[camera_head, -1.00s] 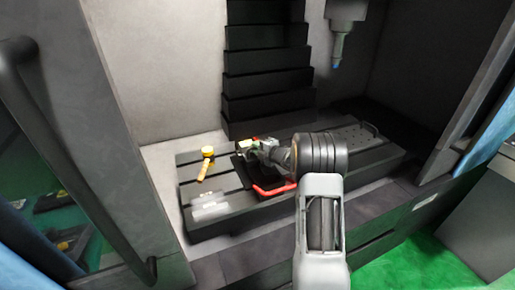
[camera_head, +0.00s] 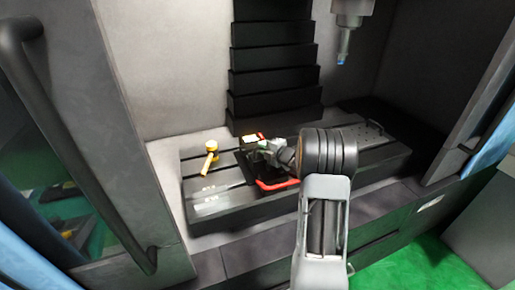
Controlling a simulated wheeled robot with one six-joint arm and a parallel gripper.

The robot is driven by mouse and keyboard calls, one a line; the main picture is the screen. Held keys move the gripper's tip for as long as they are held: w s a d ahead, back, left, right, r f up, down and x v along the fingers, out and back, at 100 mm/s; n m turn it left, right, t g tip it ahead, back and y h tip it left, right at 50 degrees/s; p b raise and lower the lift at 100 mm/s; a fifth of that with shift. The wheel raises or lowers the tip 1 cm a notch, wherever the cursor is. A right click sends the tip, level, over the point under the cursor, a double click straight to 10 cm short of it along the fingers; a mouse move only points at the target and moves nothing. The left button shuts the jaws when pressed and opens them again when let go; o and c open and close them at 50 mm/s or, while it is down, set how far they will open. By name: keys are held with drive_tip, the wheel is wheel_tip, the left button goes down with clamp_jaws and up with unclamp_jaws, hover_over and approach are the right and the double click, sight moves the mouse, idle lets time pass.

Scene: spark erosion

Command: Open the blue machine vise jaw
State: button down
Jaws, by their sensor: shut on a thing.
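The machine vise (camera_head: 246,167) is a small dark block on the machine table, left of the table's middle. My arm and gripper cover much of the vise, so which part is held and how wide the jaw stands cannot be told.
A spindle (camera_head: 344,40) hangs above at the right. A door handle (camera_head: 75,150) is at the left.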

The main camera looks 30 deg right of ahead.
drive_tip(key=c, duration=1.1)
unclamp_jaws()
drive_tip(key=shift+c, duration=0.2)
drive_tip(key=shift+b+v, duration=0.95)
drive_tip(key=shift+v, duration=2.85)
drive_tip(key=s+a+r+m+g+h, duration=0.2)
drive_tip(key=a+r+m+h, duration=0.3)
drive_tip(key=r+m+h, duration=0.4)
drive_tip(key=s+a+f+m+g+y, duration=0.2)
drive_tip(key=s+a+f+m+g, duration=0.1)
drive_tip(key=s+a, duration=0.5)
drive_tip(key=s+a+f+m+g+y, duration=0.2)
drive_tip(key=s+a+m+g, duration=0.4)
drive_tip(key=s, duration=0.7)
drive_tip(key=a+f+m, duration=0.1)
drive_tip(key=m, duration=0.1)
drive_tip(key=shift+s+a+m, duration=0.25)
drive_tip(key=shift+a+m, duration=0.05)
drive_tip(key=shift+a, duration=0.05)
